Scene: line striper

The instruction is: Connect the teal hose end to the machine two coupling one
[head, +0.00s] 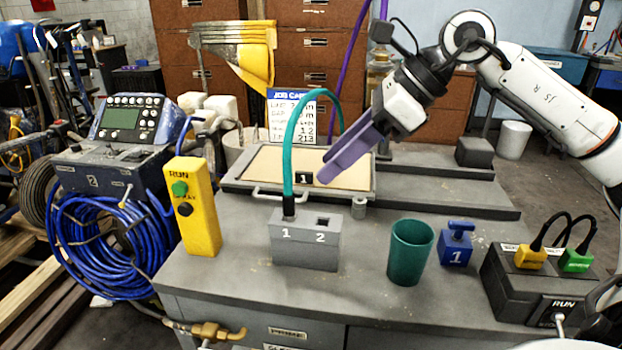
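A teal hose (291,140) rises from the hole marked 1 of a grey block (305,245) on the bench. Its black end (289,207) sits upright in that hole. The hose arcs over to the right and drops towards the tray, where its far end is hidden. The hole marked 2 (323,220) is empty. A machine labelled 2 (108,170), with a screen and knobs, stands at the left. My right gripper (328,172) has purple fingers pointing down-left, over the tray and right of the hose. Its finger gap cannot be made out. My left gripper is out of view.
A yellow RUN pendant (197,215) stands left of the block. A green cup (410,252), a blue piece marked 1 (456,247) and a black box (527,288) with yellow and green plugs stand right. A shallow tray (250,185) lies behind. Coiled blue hose (85,245) hangs left.

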